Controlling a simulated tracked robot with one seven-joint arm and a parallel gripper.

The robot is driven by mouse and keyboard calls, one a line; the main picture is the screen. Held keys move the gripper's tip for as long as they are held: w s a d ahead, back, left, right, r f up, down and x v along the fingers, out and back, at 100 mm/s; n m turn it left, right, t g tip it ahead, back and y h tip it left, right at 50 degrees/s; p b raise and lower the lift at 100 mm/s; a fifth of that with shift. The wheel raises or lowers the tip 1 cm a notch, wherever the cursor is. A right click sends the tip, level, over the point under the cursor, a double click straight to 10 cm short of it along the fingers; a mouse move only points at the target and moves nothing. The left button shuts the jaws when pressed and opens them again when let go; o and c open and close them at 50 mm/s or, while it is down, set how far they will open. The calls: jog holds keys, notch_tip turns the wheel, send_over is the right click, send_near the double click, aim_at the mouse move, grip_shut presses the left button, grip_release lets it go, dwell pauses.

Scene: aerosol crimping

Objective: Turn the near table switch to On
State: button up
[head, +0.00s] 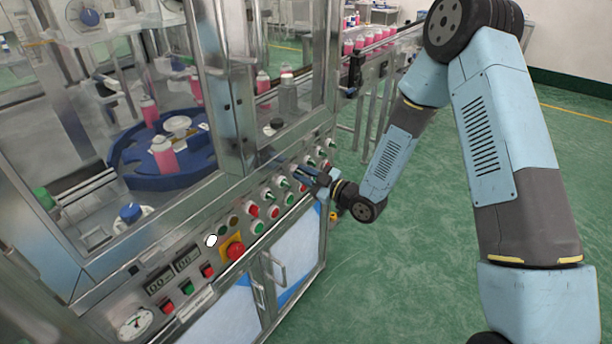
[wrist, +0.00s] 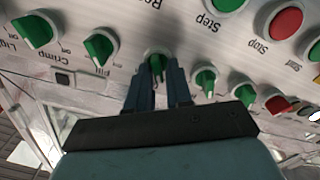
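In the wrist view, a green rotary switch (wrist: 157,62) on a pale round base sits on the metal panel (wrist: 130,15). My gripper (wrist: 161,70) reaches up to it, with its dark blue fingertips apart and one on each side of the green handle. I cannot tell whether the fingers touch the handle. The label of this switch is hidden by the fingers, so I cannot read whether it is the near table switch or where its On mark lies. In the head view, my gripper (head: 310,174) is at the right part of the panel and covers the switch.
Green switches labelled Crimp (wrist: 38,30) and Fill (wrist: 101,45) are to the left. More green switches (wrist: 205,79) are to the right. A red Stop button (wrist: 285,22) and a Step button (wrist: 228,3) are above. Green floor (head: 400,270) lies clear beside the machine.

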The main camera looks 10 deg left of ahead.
grip_shut()
jog(key=shift+d+f, duration=0.1)
jog(key=shift+d, duration=0.15)
jog(key=shift+a, duration=0.15)
jog(key=shift+m, duration=0.4)
jog(key=m, duration=0.4)
jog(key=shift+a, duration=0.1)
jog(key=m, duration=0.7)
jog(key=shift+w, duration=0.2)
